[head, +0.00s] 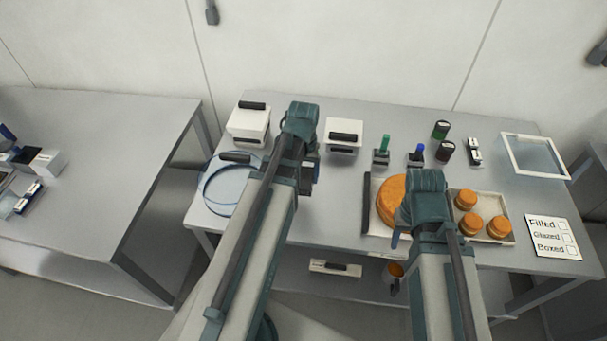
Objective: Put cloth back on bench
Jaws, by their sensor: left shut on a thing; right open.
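I cannot make out a cloth in the head view. My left gripper (308,182) is over the middle left of the grey bench (335,215), partly hidden behind its own arm. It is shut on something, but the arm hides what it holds. My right gripper (398,238) is open, low over the front of a pale tray, beside a large orange round (389,204). My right wrist covers part of that round.
A clear round lid (222,193) lies at the left. White boxes (248,123) (343,137), stamps (382,151) and jars (441,130) stand behind. Small orange rounds (470,224) sit on the tray (505,205). A checklist card (553,238) and framed pane (535,156) lie right.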

